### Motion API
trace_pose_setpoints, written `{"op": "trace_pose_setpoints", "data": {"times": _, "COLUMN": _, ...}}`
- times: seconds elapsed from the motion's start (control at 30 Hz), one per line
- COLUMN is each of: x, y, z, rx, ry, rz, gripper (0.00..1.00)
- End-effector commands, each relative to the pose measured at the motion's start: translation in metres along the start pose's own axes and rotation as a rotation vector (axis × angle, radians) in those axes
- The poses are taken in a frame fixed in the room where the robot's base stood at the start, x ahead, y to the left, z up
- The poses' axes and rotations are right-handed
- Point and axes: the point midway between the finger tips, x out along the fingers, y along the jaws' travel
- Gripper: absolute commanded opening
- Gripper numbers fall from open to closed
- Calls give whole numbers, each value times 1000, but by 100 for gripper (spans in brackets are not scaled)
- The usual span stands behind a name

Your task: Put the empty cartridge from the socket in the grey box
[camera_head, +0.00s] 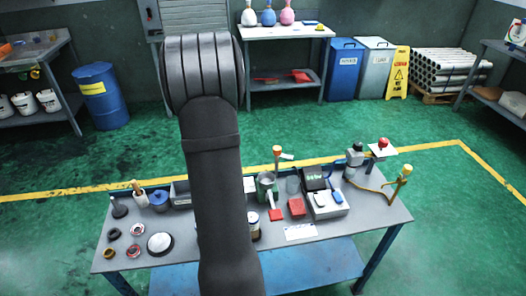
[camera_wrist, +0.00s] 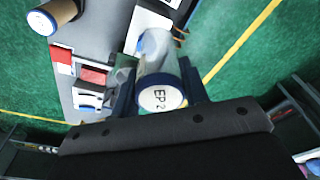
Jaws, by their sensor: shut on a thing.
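In the wrist view my gripper (camera_wrist: 157,82) is shut on a clear, see-through cartridge (camera_wrist: 156,60), with one dark finger on each side. Its white round end, marked "EP 2", faces the camera, and no filling shows through the wall. In the head view my dark arm hides the gripper. A low grey box (camera_head: 180,193) stands at the table's back left, partly hidden by my arm. I cannot tell which fixture is the socket.
The grey table (camera_head: 205,265) holds a green fixture (camera_head: 266,187), a clear cylinder (camera_head: 292,185), a white device (camera_head: 326,205), red pieces (camera_head: 297,206) and a yellow-topped post (camera_head: 404,173). Round dark items and a white disc (camera_head: 160,243) lie at left.

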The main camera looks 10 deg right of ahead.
Motion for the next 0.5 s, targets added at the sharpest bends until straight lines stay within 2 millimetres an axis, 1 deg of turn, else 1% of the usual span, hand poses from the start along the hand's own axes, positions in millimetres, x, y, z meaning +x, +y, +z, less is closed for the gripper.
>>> {"op": "trace_pose_setpoints", "data": {"times": 0.03, "x": 0, "y": -20, "z": 19, "rx": -49, "ry": 0, "rz": -6, "gripper": 16}}
{"op": "trace_pose_setpoints", "data": {"times": 0.1, "x": 1, "y": -43, "z": 42, "rx": -109, "ry": 0, "rz": -13, "gripper": 16}}
{"op": "trace_pose_setpoints", "data": {"times": 0.2, "x": 1, "y": -70, "z": 74, "rx": -184, "ry": 0, "rz": -22, "gripper": 16}}
{"op": "trace_pose_setpoints", "data": {"times": 0.3, "x": 1, "y": -90, "z": 101, "rx": -243, "ry": 0, "rz": -30, "gripper": 16}}
{"op": "trace_pose_setpoints", "data": {"times": 0.4, "x": 0, "y": -104, "z": 120, "rx": -283, "ry": 1, "rz": -35, "gripper": 16}}
{"op": "trace_pose_setpoints", "data": {"times": 0.5, "x": 1, "y": -110, "z": 131, "rx": -307, "ry": 0, "rz": -37, "gripper": 16}}
